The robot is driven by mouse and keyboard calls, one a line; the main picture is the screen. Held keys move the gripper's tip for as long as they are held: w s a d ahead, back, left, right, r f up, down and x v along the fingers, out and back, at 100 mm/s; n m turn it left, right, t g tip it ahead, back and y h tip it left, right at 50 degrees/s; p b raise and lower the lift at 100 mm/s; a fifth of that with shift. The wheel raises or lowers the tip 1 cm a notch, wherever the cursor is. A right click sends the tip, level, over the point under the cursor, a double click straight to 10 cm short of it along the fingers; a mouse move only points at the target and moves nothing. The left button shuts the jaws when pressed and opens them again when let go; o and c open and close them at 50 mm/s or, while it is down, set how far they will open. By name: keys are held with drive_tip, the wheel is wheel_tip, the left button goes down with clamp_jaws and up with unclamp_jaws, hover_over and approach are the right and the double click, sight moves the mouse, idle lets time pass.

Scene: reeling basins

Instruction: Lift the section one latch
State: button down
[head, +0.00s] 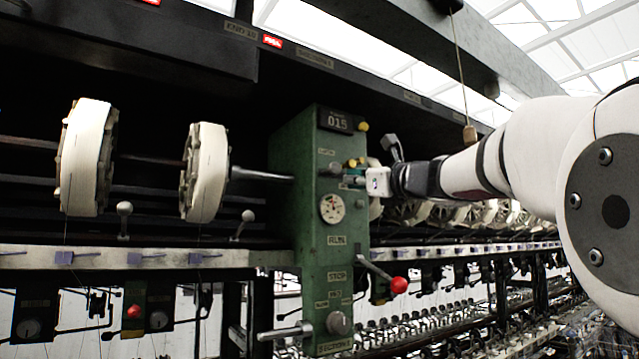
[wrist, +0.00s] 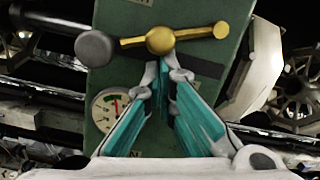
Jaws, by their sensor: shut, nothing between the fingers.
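A green panel (head: 322,240) stands in the middle of the head view, with a "SECTION 1" plate (head: 334,346) at its bottom. A brass piece (wrist: 172,40) with a round hub and short arms to both sides sits on the panel in the wrist view. It seems to be the latch, but no label on it is readable. It appears small and yellow in the head view (head: 352,162). My gripper (wrist: 165,75) is shut and empty, its teal fingers' tips just below the brass hub. I cannot tell whether they touch it.
A dial gauge (head: 332,208) sits below my gripper. A red-knobbed lever (head: 398,285) sticks out at lower right. White reels (head: 86,158) stand at left. A grey round knob (wrist: 95,48) is left of the brass piece. A wooden-handled cord (head: 469,134) hangs near my arm.

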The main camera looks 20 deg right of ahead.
drive_tip(key=shift+a+r, duration=0.1)
drive_tip(key=shift+r, duration=0.4)
drive_tip(key=shift+s+a+r+p, duration=0.15)
drive_tip(key=shift+a+r+p, duration=0.05)
drive_tip(key=shift+r+p, duration=0.7)
drive_tip(key=shift+f, duration=0.1)
drive_tip(key=shift+r+p, duration=0.8)
drive_tip(key=shift+r, duration=0.2)
drive_tip(key=shift+d+r, duration=0.1)
